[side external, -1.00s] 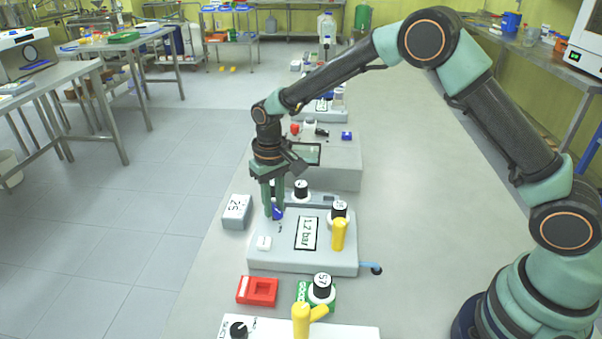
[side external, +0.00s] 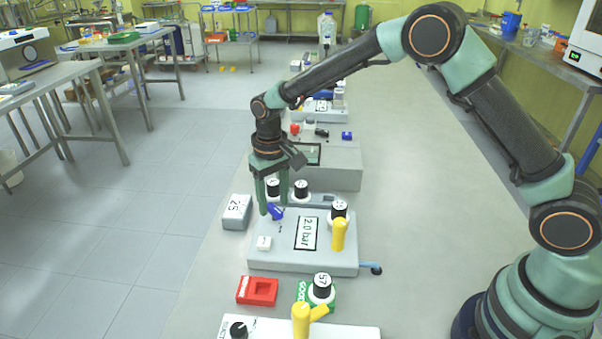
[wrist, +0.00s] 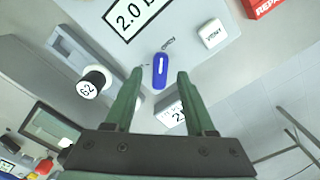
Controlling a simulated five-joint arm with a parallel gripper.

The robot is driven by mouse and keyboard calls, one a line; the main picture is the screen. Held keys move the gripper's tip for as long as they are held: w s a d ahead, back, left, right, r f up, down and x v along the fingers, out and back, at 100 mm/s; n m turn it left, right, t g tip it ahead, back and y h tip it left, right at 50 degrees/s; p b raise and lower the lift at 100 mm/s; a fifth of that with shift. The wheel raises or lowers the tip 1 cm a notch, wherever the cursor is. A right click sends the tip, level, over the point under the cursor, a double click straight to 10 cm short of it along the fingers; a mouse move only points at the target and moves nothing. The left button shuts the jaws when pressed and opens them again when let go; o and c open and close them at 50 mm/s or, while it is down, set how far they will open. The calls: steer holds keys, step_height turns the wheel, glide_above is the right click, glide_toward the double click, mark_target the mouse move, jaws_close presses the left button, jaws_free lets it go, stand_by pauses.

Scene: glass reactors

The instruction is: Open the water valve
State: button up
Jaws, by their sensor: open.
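A small blue valve handle (side external: 277,213) sits on the left part of a light grey panel (side external: 285,259). In the wrist view the blue handle (wrist: 160,73) has a white stripe along it and small lettering beside its far end. The panel's display (side external: 307,233) reads 2.0 bar. My gripper (side external: 273,206) is above the handle, fingers down. In the wrist view my gripper (wrist: 160,76) is open, with one finger on each side of the handle and gaps to both. Whether the fingertips are above or level with the handle is unclear.
A yellow handle (side external: 338,235) and a white VENT button (side external: 264,243) are on the same panel. A grey block (side external: 237,212) lies left, a red holder (side external: 257,290) in front. The bench to the right is clear.

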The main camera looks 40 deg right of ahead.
mark_target(274, 207)
step_height(274, 207, up, 11)
stand_by(0.3)
steer(key=s+d+r+t, duration=0.3)
steer(key=s+d+r, duration=0.5)
steer(key=s+r, duration=0.1)
steer(key=s+d+t, duration=0.1)
steer(key=s+d, duration=0.1)
steer(key=s, duration=0.3)
steer(key=s+d+f+t, duration=0.1)
steer(key=s+d, duration=0.1)
steer(key=s, duration=0.3)
steer(key=shift+s+d+f+t, duration=0.25)
steer(key=shift+s+d+t, duration=0.05)
steer(key=shift+d, duration=0.05)
